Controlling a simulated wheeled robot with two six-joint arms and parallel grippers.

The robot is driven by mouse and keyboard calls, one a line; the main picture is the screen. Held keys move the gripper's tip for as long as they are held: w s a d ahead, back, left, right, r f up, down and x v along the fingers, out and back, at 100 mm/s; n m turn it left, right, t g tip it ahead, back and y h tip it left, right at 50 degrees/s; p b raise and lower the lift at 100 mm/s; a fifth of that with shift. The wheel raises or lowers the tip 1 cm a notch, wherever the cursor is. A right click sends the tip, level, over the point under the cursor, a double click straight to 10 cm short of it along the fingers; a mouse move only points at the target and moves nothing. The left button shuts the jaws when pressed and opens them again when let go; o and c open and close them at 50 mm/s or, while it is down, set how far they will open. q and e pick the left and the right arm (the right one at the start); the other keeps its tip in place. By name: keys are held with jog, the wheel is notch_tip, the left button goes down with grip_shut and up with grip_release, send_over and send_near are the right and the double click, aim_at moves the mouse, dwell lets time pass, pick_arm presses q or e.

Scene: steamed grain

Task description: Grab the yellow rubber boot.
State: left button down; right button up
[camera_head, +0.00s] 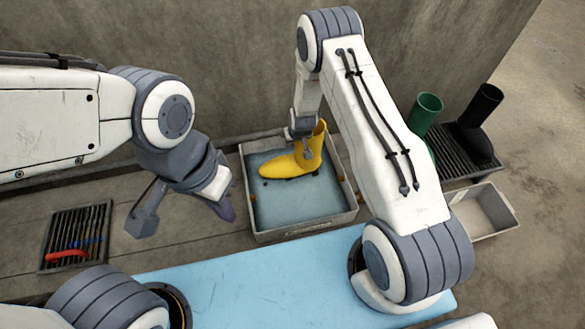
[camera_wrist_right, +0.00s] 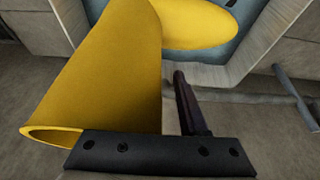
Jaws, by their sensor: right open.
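The yellow rubber boot (camera_head: 281,166) stands upright in the grey tray (camera_head: 306,231), toe to the left. My right gripper (camera_head: 308,143) is open at the boot's shaft, reaching down from above. In the right wrist view the boot (camera_wrist_right: 110,75) fills the left side, with its top opening at lower left and its toe at upper right. One dark finger of my right gripper (camera_wrist_right: 187,105) shows right beside the shaft; the other finger is hidden.
The tray has a blue floor. A green boot (camera_head: 424,112) and a black boot (camera_head: 477,122) stand on a dark rack at right. An empty light bin (camera_head: 484,212) is in front of them. A tool tray (camera_head: 75,236) lies at left. A wall stands behind.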

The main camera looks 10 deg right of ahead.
grip_shut()
jog(key=shift+r, duration=0.1)
dwell(1.2)
